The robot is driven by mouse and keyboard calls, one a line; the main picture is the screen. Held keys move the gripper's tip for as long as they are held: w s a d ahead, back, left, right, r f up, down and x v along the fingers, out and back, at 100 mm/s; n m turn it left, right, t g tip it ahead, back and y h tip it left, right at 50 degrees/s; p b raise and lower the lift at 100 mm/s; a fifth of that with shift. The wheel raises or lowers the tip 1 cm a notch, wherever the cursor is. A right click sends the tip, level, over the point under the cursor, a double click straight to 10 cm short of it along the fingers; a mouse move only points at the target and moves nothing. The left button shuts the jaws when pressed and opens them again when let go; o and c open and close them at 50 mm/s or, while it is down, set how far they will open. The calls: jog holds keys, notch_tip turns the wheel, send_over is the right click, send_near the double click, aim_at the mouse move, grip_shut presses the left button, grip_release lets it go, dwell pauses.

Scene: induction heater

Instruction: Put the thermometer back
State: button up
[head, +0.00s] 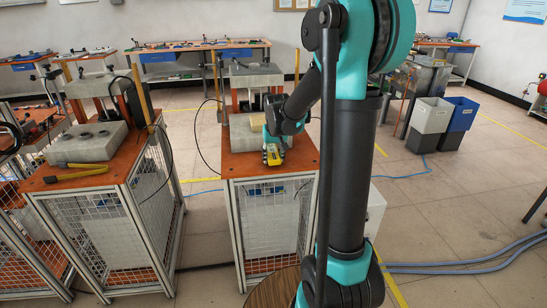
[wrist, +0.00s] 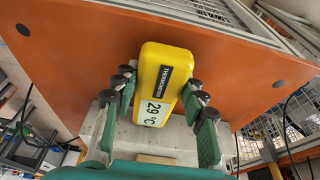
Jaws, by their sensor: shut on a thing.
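The thermometer (wrist: 161,80) is a yellow box with a black "THERMOMETER" label and a pale display reading 29 °C. In the wrist view it lies between the green-padded fingers of my gripper (wrist: 160,100), which is shut on it. In the head view the thermometer (head: 273,158) is at the end of my arm, over the front part of the middle station's orange top (head: 245,165). I cannot tell whether it touches the top.
A grey heater block (head: 254,75) stands on posts behind my gripper. A second station (head: 88,142) with yellow-handled pliers (head: 75,174) is at the left. Grey and blue bins (head: 430,117) stand at the right. Floor between stations and bins is mostly open.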

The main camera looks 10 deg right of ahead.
jog(key=shift+o, duration=0.2)
jog(key=shift+s+f, duration=0.2)
jog(key=shift+f, duration=0.3)
jog(key=o, duration=1.2)
jog(key=shift+w+f, duration=0.15)
jog(key=shift+f, duration=0.05)
jog(key=shift+o, duration=0.8)
jog(key=shift+r, duration=0.2)
